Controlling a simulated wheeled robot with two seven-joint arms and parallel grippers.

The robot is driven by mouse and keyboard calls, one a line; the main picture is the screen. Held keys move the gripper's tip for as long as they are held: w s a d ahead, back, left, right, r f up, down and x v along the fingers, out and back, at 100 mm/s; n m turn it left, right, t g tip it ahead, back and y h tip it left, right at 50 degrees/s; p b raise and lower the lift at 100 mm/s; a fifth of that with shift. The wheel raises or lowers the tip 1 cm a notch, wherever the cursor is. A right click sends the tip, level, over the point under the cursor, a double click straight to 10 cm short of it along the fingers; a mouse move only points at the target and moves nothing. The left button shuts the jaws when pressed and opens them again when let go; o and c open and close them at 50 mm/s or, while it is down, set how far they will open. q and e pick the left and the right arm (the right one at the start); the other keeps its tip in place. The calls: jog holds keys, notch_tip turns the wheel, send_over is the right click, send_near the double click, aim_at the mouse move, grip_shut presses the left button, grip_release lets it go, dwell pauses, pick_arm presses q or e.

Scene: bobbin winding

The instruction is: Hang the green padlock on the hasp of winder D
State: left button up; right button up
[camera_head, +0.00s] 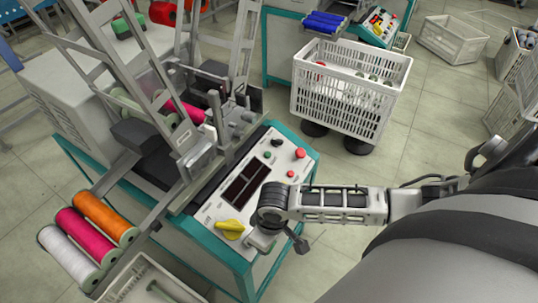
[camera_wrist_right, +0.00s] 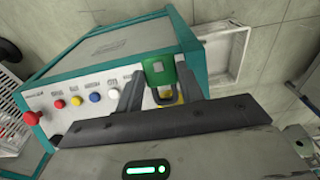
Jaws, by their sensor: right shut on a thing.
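The green padlock (camera_wrist_right: 158,72) is between the two fingers of my right gripper (camera_wrist_right: 160,82) in the right wrist view. Its dark shackle (camera_wrist_right: 165,99) points toward the gripper's palm. In the head view my right gripper (camera_head: 262,240) hangs at the front edge of the near winder (camera_head: 215,240), close to a yellow handle (camera_head: 230,229) on its sloped panel. I cannot make out the padlock there. A bit of yellow (camera_wrist_right: 178,92) shows behind the shackle in the wrist view. I cannot pick out a hasp or read a winder letter. My left gripper is not in view.
The near winder's panel has a dark display (camera_head: 246,182) and a red mushroom button (camera_head: 300,153). Orange, pink and white thread spools (camera_head: 85,236) stick out at its left.

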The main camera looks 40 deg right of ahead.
jog(key=shift+w+a+f+b, duration=0.15)
jog(key=shift+w+f+b, duration=0.15)
jog(key=shift+f, duration=0.3)
jog(key=shift+w+a+f+b, duration=0.1)
jog(key=shift+w+f+b, duration=0.1)
jog(key=shift+f+b, duration=0.3)
jog(key=shift+f, duration=0.1)
jog(key=shift+w+a+f+b, duration=0.1)
jog(key=shift+w+f+b, duration=0.2)
jog(key=shift+f, duration=0.3)
jog(key=shift+w+a+f+b, duration=0.15)
jog(key=shift+f+b, duration=0.15)
jog(key=shift+f, duration=0.25)
jog(key=shift+s+d+f+p, duration=0.25)
jog(key=shift+s+d+p, duration=0.05)
jog(key=shift+s+p, duration=0.2)
dwell(0.3)
jog(key=o, duration=1.2)
jog(key=shift+o, duration=0.2)
jog(key=shift+r, duration=0.1)
